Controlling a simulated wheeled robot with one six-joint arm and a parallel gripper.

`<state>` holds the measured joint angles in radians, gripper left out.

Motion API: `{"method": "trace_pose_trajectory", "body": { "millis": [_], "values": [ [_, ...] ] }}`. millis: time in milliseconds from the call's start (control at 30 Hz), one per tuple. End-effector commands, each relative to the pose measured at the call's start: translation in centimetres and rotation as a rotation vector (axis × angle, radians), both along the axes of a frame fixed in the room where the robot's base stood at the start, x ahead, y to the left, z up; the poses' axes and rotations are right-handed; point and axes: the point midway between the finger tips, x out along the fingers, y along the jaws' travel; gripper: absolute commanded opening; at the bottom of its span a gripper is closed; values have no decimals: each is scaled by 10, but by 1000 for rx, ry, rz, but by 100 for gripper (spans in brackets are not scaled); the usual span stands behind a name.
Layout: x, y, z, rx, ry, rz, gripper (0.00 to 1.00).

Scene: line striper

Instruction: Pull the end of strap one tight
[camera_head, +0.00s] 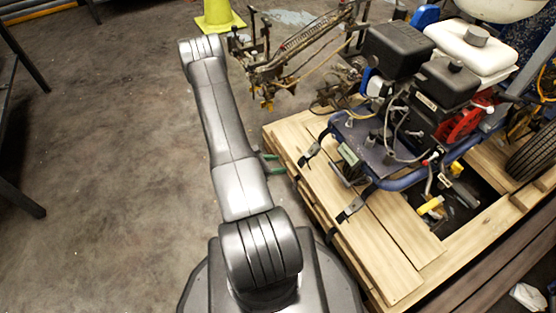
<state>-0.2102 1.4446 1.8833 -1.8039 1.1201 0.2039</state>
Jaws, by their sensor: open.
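Two dark straps with metal buckles run from the line striper (405,150) over the edge of the wooden pallet (400,270). The far strap (313,148) and the near strap (348,211) have dark ends at the pallet's left side. I cannot tell which one is strap one, or how tight either is. My gripper (271,163) shows as two green fingertips beside my grey arm, apart and pointing right toward the pallet's left side. Nothing shows between them. The rest of the gripper is hidden behind my arm.
A yellow-green cone (219,17) and a rusty metal frame (300,45) stand at the back. A dark metal rack (22,195) is at the far left. The concrete floor left of my arm is clear. A white rag (527,297) lies at lower right.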

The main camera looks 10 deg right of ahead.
Motion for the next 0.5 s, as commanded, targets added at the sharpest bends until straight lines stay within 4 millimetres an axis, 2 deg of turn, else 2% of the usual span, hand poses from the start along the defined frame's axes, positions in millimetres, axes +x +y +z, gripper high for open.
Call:
{"method": "trace_pose_trajectory", "body": {
  "millis": [167,500],
  "values": [
    [4,-15,-9,0,0,-6,46],
    [20,-58,-32,0,-2,-7,46]
  ]
}}
